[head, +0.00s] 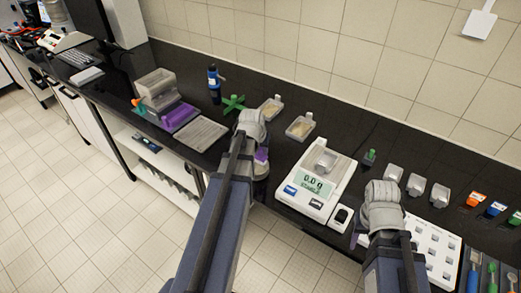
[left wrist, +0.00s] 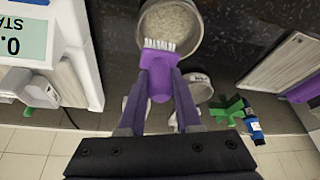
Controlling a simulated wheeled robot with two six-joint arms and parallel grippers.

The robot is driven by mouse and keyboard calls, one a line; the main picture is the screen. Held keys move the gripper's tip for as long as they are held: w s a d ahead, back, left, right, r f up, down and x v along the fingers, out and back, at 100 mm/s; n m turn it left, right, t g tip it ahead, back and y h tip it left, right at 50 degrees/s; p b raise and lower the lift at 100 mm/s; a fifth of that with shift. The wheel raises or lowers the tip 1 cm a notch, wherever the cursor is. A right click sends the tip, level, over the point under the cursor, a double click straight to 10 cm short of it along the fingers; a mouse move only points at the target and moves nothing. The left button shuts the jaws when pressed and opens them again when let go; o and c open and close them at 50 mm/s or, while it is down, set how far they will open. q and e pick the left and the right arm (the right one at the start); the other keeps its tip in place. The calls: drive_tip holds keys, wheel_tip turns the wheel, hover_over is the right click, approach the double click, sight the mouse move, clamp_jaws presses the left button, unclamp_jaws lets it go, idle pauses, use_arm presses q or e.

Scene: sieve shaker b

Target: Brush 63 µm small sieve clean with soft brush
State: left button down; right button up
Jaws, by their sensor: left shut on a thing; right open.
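My left gripper (left wrist: 160,88) is shut on a purple brush (left wrist: 163,62) with white bristles (left wrist: 159,45). The bristles point at the near rim of a round, grey-walled sieve (left wrist: 196,38) with a pale, grainy inside. I cannot tell whether they touch it, nor read any size mark. In the head view my left gripper (head: 261,153) hangs over the counter's front edge area, left of the balance, and its arm hides most of the sieve and brush. My right gripper (head: 358,238) is open at the balance's right; its fingers are mostly hidden.
A white balance (head: 316,178) reading 0.0 g stands between my arms. Tubs with tan powder (head: 300,127), a green cross-shaped piece (head: 233,103) and a blue bottle (head: 214,78) stand behind. A grey plate (head: 201,134) lies left; a white holed rack (head: 438,250) lies right.

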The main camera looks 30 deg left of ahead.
sight(256, 158)
use_arm(q)
drive_tip(key=shift+f+b, duration=1.6)
drive_tip(key=shift+f, duration=0.5)
drive_tip(key=shift+f+b, duration=0.6)
drive_tip(key=shift+a+r, duration=0.1)
drive_tip(key=shift+s+a, duration=0.35)
drive_tip(key=shift+a, duration=0.45)
drive_tip(key=shift+a, duration=0.1)
drive_tip(key=shift+s+a, duration=0.25)
drive_tip(key=shift+a, duration=0.5)
drive_tip(key=shift+w+d, duration=0.25)
drive_tip(key=shift+d, duration=0.7)
